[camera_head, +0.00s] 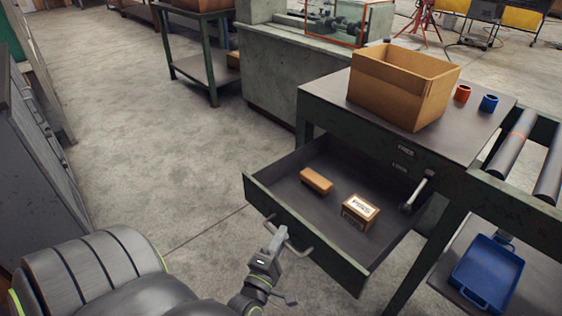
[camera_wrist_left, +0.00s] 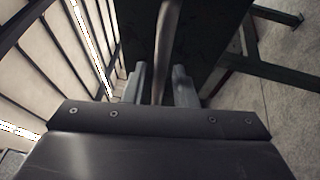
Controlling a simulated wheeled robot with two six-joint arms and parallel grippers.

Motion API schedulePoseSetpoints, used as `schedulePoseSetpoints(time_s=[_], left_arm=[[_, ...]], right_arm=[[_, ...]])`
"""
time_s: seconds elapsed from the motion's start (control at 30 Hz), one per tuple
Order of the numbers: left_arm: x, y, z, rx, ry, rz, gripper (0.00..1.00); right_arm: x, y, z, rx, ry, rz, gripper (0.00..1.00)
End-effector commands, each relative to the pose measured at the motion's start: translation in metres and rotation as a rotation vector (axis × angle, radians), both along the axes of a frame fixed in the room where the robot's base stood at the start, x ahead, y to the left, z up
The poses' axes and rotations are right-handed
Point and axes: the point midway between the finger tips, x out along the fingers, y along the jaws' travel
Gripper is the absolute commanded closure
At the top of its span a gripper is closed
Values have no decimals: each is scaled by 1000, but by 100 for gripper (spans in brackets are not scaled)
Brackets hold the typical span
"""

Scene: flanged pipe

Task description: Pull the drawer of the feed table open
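The drawer (camera_head: 268,210) of the feed table (camera_head: 325,93) stands pulled well out, with its inside showing. Its front carries a pale bar handle (camera_head: 296,246). My left gripper (camera_head: 275,240) is at the left part of this handle, outside the drawer front. In the left wrist view the handle bar (camera_wrist_left: 168,45) runs between the two fingers of my left gripper (camera_wrist_left: 159,84). The fingers stand apart, with a gap seen beside the bar, so the gripper looks open around it. My right gripper is not in view.
On the table stand a cardboard box (camera_head: 400,88), a red cup (camera_head: 462,93) and a blue cup (camera_head: 488,103). A blue tray (camera_head: 487,272) is lower right. Floor left is clear.

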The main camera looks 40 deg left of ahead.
Motion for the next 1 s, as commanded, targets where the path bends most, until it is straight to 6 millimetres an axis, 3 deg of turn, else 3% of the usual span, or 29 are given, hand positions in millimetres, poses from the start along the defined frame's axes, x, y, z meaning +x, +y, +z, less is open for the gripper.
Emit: schedulePoseSetpoints(time_s=[0.3,0.47,0.6,1.0], left_arm=[[0,0,1,1,-2,0,68],[-10,-3,-3,0,-1,1,68],[-32,-10,-9,-1,0,3,68],[-93,-30,-20,-1,3,5,68]], right_arm=[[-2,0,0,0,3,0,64],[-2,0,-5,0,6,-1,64],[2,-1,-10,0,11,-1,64],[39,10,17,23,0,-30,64]])
